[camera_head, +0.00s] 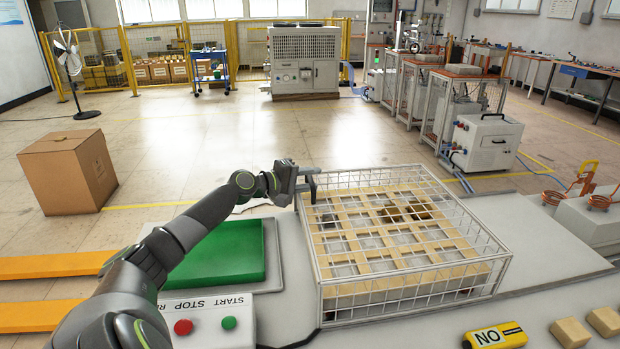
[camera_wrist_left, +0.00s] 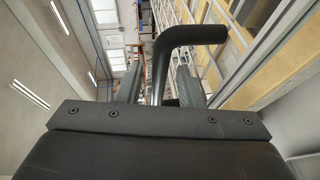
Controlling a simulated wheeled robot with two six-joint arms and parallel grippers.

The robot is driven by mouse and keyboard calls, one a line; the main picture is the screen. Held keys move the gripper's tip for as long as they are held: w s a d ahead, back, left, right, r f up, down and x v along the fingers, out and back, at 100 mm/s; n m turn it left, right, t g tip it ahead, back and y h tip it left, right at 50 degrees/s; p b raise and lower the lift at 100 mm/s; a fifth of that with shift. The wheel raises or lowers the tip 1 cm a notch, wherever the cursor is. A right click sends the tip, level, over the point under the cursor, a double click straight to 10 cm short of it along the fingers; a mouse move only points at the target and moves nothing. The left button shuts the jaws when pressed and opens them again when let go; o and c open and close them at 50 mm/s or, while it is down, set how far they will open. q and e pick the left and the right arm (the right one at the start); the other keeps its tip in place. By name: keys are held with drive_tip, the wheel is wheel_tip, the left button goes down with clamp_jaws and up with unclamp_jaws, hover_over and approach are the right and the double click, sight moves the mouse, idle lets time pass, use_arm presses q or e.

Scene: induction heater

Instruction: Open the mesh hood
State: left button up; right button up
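The mesh hood (camera_head: 475,222) is a white wire cage on the grey bench, sitting down over a tan slotted frame (camera_head: 372,222). A dark bent handle is at its far left corner, next to my gripper; it shows larger in the left wrist view (camera_wrist_left: 190,35), bending right toward the mesh. My left gripper (camera_head: 304,181) is at this handle. In the left wrist view its fingers (camera_wrist_left: 158,85) stand apart on either side of the handle, with a gap visible to each. My right gripper is not in view.
A green pad (camera_head: 220,250) and a START/STOP box (camera_head: 210,322) are left of the hood. A yellow block marked NO (camera_head: 495,336) and tan blocks (camera_head: 570,332) lie at the front right. Copper coils (camera_head: 555,197) stand to the right. The space above the hood looks clear.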

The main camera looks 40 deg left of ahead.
use_arm(q)
drive_tip(key=shift+c, duration=0.4)
clamp_jaws()
drive_tip(key=shift+w+d, duration=0.1)
